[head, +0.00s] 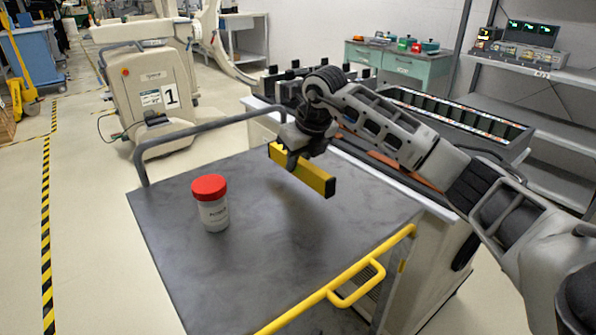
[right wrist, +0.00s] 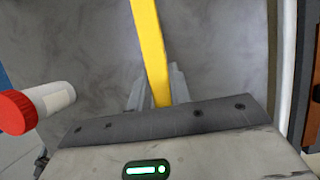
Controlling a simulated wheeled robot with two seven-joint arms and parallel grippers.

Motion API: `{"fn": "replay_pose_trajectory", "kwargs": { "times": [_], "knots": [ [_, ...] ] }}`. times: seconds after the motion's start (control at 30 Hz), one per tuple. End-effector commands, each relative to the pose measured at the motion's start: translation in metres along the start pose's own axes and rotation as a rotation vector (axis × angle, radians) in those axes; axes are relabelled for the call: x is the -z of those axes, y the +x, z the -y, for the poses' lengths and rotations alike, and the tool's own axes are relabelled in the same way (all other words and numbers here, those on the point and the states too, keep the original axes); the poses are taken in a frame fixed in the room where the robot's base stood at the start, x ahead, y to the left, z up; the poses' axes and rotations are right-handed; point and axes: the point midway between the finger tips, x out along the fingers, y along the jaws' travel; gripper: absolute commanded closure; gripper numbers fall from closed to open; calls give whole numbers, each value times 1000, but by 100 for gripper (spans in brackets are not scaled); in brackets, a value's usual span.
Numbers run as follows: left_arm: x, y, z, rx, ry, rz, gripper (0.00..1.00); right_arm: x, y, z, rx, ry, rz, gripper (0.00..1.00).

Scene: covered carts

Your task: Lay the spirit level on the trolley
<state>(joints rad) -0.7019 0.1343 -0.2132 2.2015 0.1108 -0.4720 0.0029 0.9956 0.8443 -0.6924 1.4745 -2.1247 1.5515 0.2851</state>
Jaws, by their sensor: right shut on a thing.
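The spirit level is a yellow bar (head: 314,180) with a dark end, held above the grey top of the trolley (head: 270,270) in the head view. My right gripper (head: 291,160) is shut on it near its far end. In the right wrist view the yellow level (right wrist: 150,45) runs up from between the fingers (right wrist: 157,92), with the grey top below it. The level looks apart from the trolley top; the exact gap is hard to tell. My left gripper is in neither view.
A white jar with a red lid (head: 211,204) stands on the trolley top, left of the level; it also shows in the right wrist view (right wrist: 52,98). The trolley has a yellow front handle (head: 355,277) and a grey rail at the back. The front of its top is clear.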

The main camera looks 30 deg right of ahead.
Motion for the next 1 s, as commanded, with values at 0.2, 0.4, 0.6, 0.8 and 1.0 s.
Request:
{"fn": "replay_pose_trajectory", "kwargs": {
  "times": [0.2, 0.4, 0.6, 0.8, 1.0],
  "knots": [
    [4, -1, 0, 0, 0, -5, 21, 11, 28, -1, -1, -2, -2, 100],
    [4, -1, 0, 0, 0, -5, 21, 11, 28, 0, 0, -1, 1, 100],
    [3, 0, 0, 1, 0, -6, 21, 12, 30, 0, 0, -1, 0, 61],
    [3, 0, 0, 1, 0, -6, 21, 12, 30, 0, 0, -1, -1, 58],
    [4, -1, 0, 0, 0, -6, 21, 11, 23, 0, 0, -1, 2, 58]
  ]
}}
